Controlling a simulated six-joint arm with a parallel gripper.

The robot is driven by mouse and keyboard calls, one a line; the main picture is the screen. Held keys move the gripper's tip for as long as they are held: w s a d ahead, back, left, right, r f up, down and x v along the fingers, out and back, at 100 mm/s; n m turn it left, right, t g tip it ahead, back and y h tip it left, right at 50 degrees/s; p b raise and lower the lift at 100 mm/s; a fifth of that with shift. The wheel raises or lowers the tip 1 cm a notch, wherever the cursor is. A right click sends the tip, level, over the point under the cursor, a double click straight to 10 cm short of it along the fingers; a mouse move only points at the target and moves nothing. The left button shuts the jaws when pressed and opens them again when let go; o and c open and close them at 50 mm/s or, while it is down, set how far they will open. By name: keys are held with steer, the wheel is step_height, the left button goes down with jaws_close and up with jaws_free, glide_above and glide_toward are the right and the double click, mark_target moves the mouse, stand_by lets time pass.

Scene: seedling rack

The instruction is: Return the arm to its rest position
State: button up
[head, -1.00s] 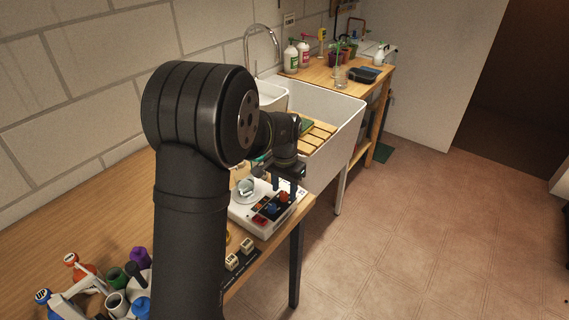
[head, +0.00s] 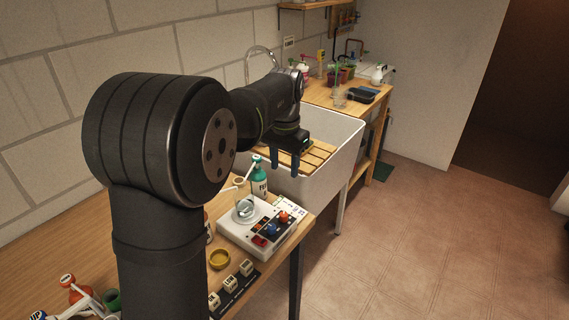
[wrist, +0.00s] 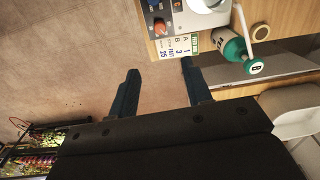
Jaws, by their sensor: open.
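My gripper (head: 285,164) is in the head view over the white sink, above and beyond the white device on the bench. Its two dark blue fingers point down and are apart, with nothing between them. In the wrist view my gripper (wrist: 158,92) also shows open and empty, with the floor and the bench edge beyond the fingers. My upper arm and elbow fill the left of the head view.
A white device (head: 285,238) with knobs carries a glass vessel (head: 244,207). A teal-capped bottle (head: 260,178) stands behind it, beside the sink (head: 342,140). A yellow dish (head: 219,259) and several labelled blocks lie nearer. Open floor (head: 410,250) lies to the right.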

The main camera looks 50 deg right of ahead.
mark_target(284, 214)
stand_by(0.5)
step_height(284, 214, down, 18)
steer(key=shift+w+r, duration=0.1)
steer(key=shift+r, duration=0.15)
stand_by(0.3)
